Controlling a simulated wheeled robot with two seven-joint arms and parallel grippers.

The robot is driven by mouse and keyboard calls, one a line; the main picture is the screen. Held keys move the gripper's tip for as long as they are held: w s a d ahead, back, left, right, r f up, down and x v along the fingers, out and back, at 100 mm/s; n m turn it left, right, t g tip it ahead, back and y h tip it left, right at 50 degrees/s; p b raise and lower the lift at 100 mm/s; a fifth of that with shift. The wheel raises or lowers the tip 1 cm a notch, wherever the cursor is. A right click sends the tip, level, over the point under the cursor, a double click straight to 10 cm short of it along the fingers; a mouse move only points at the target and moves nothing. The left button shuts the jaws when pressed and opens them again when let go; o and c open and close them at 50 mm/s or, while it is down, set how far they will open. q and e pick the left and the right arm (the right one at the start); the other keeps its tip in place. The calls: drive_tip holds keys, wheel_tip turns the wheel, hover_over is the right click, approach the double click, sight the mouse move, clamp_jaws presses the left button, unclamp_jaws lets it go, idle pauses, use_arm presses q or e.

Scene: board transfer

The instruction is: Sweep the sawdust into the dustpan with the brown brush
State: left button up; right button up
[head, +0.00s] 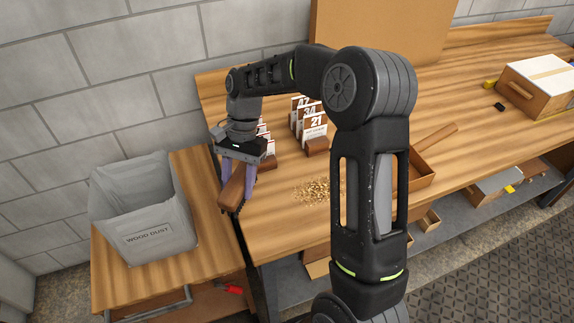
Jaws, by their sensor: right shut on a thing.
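My right gripper (238,183) reaches over the left end of the workbench, its purple fingers shut on the brown brush (232,192). The brush is a brown block with a dark lower edge, tilted in the view, near the bench's left edge. I cannot tell whether it touches the bench. The sawdust (312,190) is a loose, light patch on the bench to the right of the brush, partly hidden by my arm. My left gripper is not in view.
A grey bin marked WOOD DUST (150,240) stands on a lower wooden cart (215,258) at left. White numbered cards (315,127) in brown holders stand behind the sawdust. An open wooden tray (422,176) lies right of my arm; a wooden box (535,88) sits far right.

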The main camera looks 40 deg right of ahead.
drive_tip(key=s+d+r+m+t+p, duration=0.1)
drive_tip(key=s+d+r+m+p, duration=0.1)
drive_tip(key=s+d, duration=0.4)
drive_tip(key=d+r+m, duration=0.1)
drive_tip(key=d+r, duration=0.1)
drive_tip(key=d, duration=0.2)
drive_tip(key=shift+s+m+p, duration=0.15)
drive_tip(key=shift+m+p, duration=0.15)
drive_tip(key=shift+f, duration=0.1)
